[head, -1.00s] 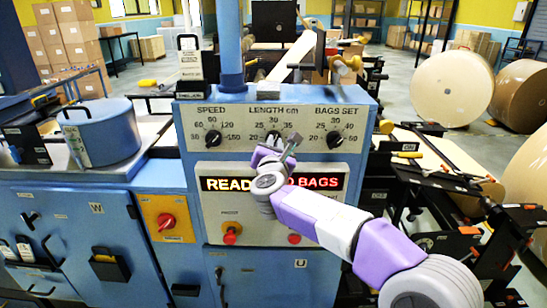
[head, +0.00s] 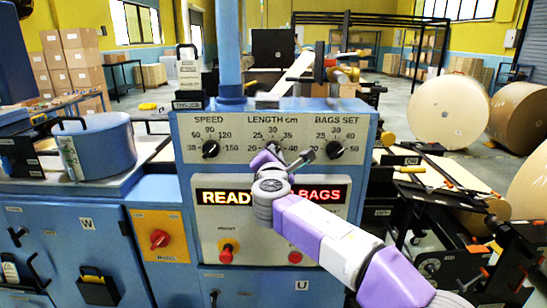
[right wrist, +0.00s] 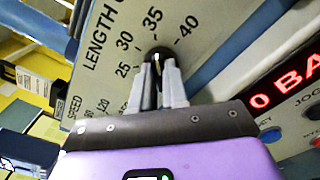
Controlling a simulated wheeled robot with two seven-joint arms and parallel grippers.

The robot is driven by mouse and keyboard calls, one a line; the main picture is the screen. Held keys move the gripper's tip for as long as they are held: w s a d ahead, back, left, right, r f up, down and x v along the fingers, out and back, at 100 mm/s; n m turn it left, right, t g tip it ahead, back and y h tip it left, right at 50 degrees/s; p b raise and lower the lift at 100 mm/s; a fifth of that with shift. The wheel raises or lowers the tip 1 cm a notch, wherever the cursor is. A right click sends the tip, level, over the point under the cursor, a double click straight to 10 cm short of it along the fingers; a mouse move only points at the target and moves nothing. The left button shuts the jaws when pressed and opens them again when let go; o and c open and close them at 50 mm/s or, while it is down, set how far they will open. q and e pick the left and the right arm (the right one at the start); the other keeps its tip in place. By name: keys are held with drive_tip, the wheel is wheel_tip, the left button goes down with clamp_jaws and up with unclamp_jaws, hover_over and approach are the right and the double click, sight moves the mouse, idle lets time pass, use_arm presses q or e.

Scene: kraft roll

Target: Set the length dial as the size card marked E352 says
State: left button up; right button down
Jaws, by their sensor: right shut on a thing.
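The length dial, a black knob (right wrist: 157,54), sits on the pale control panel (head: 232,125) under the LENGTH cm label. The right wrist view shows scale numbers 25, 30, 35 and 40 around it. My right gripper (right wrist: 159,75) is shut on the knob, with a grey finger on each side. In the head view my right gripper (head: 274,153) covers most of the dial. A light mark shows on the knob, but its exact setting cannot be read. No card marked E352 can be made out. My left gripper is out of view.
The speed dial (head: 210,149) and bags set dial (head: 335,150) flank the length dial. Below are a red lit display (head: 219,196) and red buttons (head: 226,254). A white card stand (head: 189,72) is on top at left. A blue pot (head: 97,147) stands further left.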

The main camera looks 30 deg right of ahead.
drive_tip(key=c, duration=1.1)
unclamp_jaws()
drive_tip(key=shift+c, duration=0.2)
drive_tip(key=v, duration=0.7)
drive_tip(key=shift+s+b, duration=0.25)
drive_tip(key=shift+b, duration=0.05)
drive_tip(key=shift+a, duration=0.15)
